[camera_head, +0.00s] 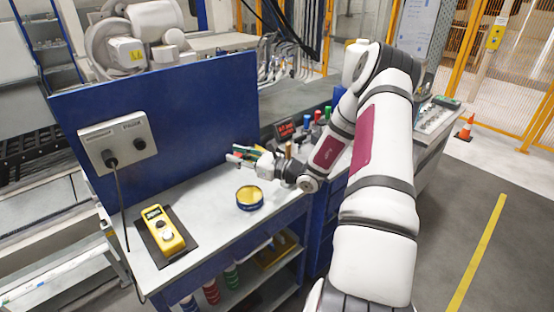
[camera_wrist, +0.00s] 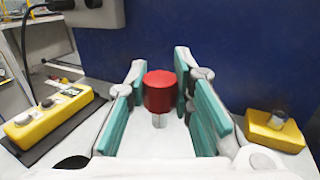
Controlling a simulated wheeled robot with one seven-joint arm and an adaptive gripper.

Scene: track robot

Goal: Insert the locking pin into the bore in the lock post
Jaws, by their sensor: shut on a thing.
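The locking pin (camera_wrist: 159,92) has a red cylindrical head with a short grey shank below it. In the wrist view it stands upright between the teal-padded fingers of my gripper (camera_wrist: 160,100), which is shut on the red head. The shank's end is close to the pale bench top; I cannot tell whether it touches. A yellow block (camera_wrist: 262,131) with a grey round piece on top sits to the right of my gripper; it may be the lock post, but no bore shows clearly. In the head view my gripper (camera_head: 246,157) is above the bench, partly hidden.
The bench top (camera_head: 205,220) is mostly clear. A round yellow-topped tin (camera_head: 250,198) stands near its front edge. A yellow button box (camera_head: 165,235) lies on a dark mat at left. A blue panel (camera_head: 190,110) with a socket and cable rises behind.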

